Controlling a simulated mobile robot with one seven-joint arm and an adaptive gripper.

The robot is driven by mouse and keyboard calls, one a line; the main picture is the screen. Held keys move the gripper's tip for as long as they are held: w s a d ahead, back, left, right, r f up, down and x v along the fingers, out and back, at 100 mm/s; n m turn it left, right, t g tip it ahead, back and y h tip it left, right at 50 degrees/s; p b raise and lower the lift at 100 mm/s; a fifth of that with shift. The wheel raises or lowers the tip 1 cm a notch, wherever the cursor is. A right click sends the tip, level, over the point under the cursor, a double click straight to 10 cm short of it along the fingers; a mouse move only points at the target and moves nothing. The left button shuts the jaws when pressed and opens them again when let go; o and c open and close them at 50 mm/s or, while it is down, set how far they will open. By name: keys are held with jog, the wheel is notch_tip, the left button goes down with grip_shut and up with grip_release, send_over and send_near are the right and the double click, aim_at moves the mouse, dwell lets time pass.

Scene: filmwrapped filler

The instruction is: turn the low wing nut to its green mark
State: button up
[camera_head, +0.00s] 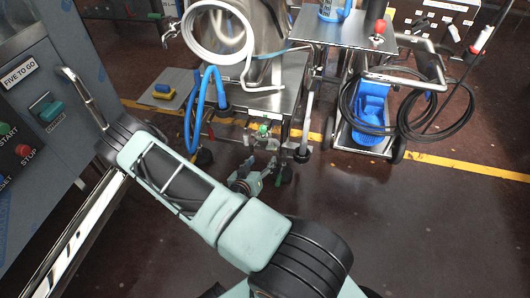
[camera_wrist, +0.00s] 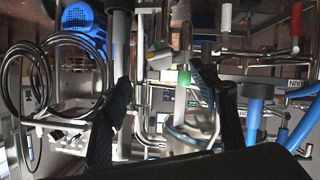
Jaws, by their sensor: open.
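My gripper (camera_head: 268,168) is low in front of the steel machine, near its lower pipework. In the wrist view its two dark fingers (camera_wrist: 165,82) stand wide apart with nothing held between them. A small green part (camera_head: 263,130) sits on the pipework just beyond the gripper. A green-capped fitting (camera_wrist: 183,78) shows between the fingers in the wrist view, on a thin upright metal stem.
Blue hoses (camera_head: 208,95) hang left of the pipework. A grey control cabinet (camera_head: 45,100) is at left. The dark floor (camera_head: 430,225) at front right is clear.

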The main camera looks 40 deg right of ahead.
aim_at(271, 149)
jog(key=b+x, duration=0.2)
jog(key=x, duration=0.8)
jog(key=shift+d, duration=0.2)
jog(key=c, duration=1.2)
jog(key=shift+o, duration=0.2)
